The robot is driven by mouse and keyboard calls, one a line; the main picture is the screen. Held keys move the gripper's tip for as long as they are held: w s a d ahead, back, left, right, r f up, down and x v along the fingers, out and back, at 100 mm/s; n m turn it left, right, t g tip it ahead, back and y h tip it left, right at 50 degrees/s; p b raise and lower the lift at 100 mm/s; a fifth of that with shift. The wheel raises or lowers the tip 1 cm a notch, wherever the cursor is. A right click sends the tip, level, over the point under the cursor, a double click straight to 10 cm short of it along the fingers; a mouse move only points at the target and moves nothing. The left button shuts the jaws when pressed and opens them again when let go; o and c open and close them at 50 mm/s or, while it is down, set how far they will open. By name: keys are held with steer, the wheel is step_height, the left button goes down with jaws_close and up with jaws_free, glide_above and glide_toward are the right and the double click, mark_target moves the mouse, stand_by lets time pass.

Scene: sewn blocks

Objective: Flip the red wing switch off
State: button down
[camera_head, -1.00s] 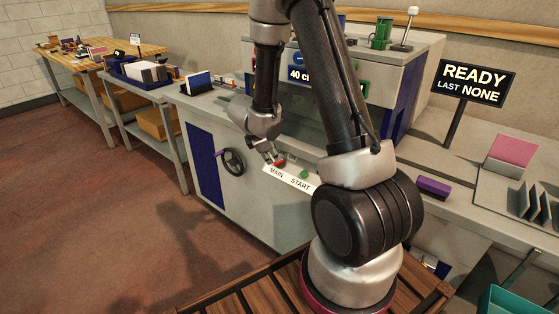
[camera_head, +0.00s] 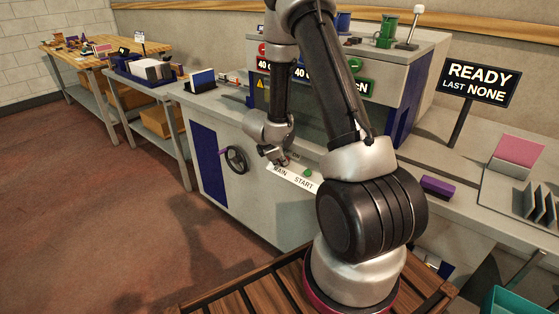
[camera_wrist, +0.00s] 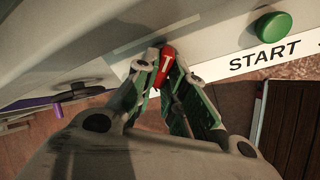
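The red wing switch (camera_wrist: 168,69) shows in the wrist view, with a white mark on its face, on the light grey machine front. My gripper (camera_wrist: 166,62) has one finger on each side of it, and the fingertips appear closed against it. In the head view my gripper (camera_head: 277,160) is at the MAIN label (camera_head: 282,171), and it hides the switch there.
The green START button (camera_wrist: 272,26) is to the right of the switch, beside the START label (camera_wrist: 264,56). A handwheel (camera_head: 236,159) is on the machine front to the left. The READY sign (camera_head: 475,82) stands to the right, reading LAST NONE.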

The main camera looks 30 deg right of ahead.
stand_by(0.4)
steer(key=n, duration=0.3)
steer(key=shift+n+g, duration=0.3)
steer(key=shift+n, duration=0.1)
steer(key=n, duration=0.4)
steer(key=shift+s+g, duration=0.15)
steer(key=shift+g, duration=0.25)
steer(key=n, duration=0.3)
steer(key=shift+n+g, duration=0.3)
steer(key=shift+s+d+n+h, duration=0.1)
steer(key=shift+n+h, duration=0.4)
steer(key=shift+n, duration=1.3)
steer(key=c, duration=1.5)
jaws_free()
